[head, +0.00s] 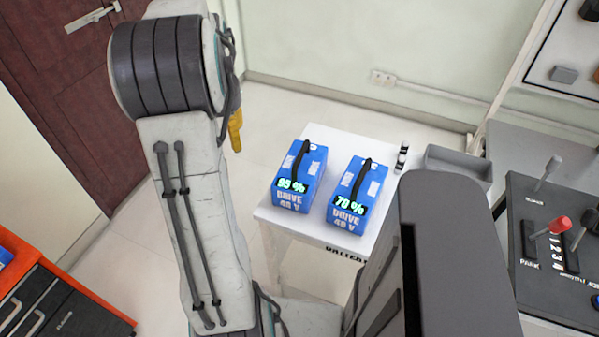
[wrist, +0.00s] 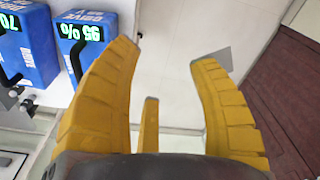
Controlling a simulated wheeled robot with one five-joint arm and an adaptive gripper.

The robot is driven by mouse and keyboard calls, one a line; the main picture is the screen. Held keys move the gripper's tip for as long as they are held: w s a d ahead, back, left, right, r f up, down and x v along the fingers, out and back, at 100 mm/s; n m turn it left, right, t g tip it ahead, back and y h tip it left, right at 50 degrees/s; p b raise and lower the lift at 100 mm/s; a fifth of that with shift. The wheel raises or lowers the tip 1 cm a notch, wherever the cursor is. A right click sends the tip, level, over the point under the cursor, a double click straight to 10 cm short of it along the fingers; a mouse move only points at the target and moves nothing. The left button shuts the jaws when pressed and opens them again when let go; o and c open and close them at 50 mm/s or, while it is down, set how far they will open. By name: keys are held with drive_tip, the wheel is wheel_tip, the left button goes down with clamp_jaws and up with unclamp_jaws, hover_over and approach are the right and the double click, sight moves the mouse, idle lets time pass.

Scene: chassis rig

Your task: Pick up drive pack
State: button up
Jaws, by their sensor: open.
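Two blue drive packs with black handles stand upright side by side on a small white table (head: 285,222). The left drive pack (head: 299,178) reads 95 % and the right drive pack (head: 355,197) reads 70 %. In the wrist view the 95 % pack (wrist: 92,28) and the 70 % pack (wrist: 32,48) show at the upper left. My gripper (wrist: 166,65) has yellow fingers spread apart with only floor between them, and lies to one side of the packs. In the head view only a yellow part of it shows, behind my arm; the rest is hidden.
A small dark-and-white item (head: 402,157) and a grey open bin (head: 458,168) are at the table's right. A lever panel (head: 555,245) stands further right. An orange-topped cabinet (head: 60,305) is at lower left, a dark red door (head: 70,90) behind. Floor left of the table is clear.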

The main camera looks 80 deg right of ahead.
sight(304, 153)
drive_tip(key=s+d+f+m, duration=0.1)
drive_tip(key=s+d, duration=0.1)
drive_tip(key=s, duration=0.3)
drive_tip(key=s+d+f+m, duration=0.2)
drive_tip(key=s+d, duration=0.1)
drive_tip(key=s, duration=0.2)
drive_tip(key=s+d+f+m, duration=0.1)
drive_tip(key=s+d, duration=0.1)
drive_tip(key=s, duration=0.3)
drive_tip(key=shift+s+d+f+m+y, duration=0.1)
drive_tip(key=shift+d+f+m+y, duration=0.1)
drive_tip(key=shift+m+y, duration=0.15)
drive_tip(key=shift+s+f, duration=0.25)
drive_tip(key=shift+f, duration=0.4)
drive_tip(key=shift+s+f+p, duration=0.15)
drive_tip(key=shift+f+p, duration=0.35)
drive_tip(key=shift+f, duration=2.45)
drive_tip(key=shift+c, duration=0.3)
clamp_jaws()
drive_tip(key=shift+r, duration=0.2)
